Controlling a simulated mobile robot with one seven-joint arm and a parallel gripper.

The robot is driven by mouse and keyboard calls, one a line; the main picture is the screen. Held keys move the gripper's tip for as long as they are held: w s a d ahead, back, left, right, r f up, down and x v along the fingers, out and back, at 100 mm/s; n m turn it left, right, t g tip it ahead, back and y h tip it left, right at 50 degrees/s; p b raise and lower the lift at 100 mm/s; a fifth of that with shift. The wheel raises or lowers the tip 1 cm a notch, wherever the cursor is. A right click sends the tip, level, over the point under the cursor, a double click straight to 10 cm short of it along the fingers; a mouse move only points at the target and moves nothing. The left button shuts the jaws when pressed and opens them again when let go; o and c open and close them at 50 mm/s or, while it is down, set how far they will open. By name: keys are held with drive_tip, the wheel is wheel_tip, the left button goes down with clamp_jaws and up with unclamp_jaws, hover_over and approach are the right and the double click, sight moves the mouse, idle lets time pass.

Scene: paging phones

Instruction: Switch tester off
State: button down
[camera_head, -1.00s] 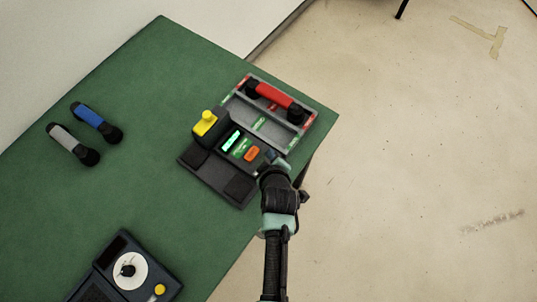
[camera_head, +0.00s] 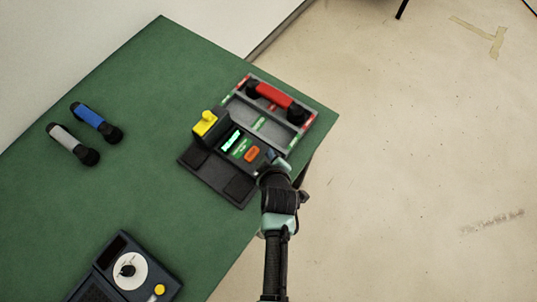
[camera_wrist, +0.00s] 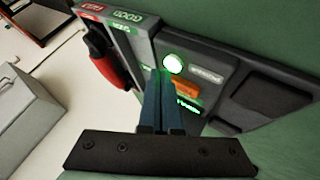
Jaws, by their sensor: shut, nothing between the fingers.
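My gripper (camera_head: 268,163) is at the tester's right end, close to the orange switch. In the wrist view, its two blue fingers (camera_wrist: 163,78) are together and empty, with tips by a glowing green-white round lamp (camera_wrist: 173,63). The orange switch (camera_wrist: 185,88) lies just right of the fingers. Whether the tips touch the panel I cannot tell.
A grey tray (camera_head: 243,113) with a red handset (camera_head: 275,96) adjoins the tester's far side. Blue (camera_head: 92,118) and grey (camera_head: 70,142) handsets lie at the left. A dark device with a white dial (camera_head: 127,271) stands at the front. The table's middle is clear.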

drive_tip(key=shift+f, duration=0.2)
drive_tip(key=shift+f+b, duration=0.3)
drive_tip(key=shift+b, duration=0.15)
drive_tip(key=shift+r, duration=0.1)
drive_tip(key=shift+r+p, duration=0.35)
drive_tip(key=shift+p, duration=0.05)
wheel_tip(320, 180, up, 6)
drive_tip(key=p, duration=0.5)
idle(0.3)
idle(0.4)
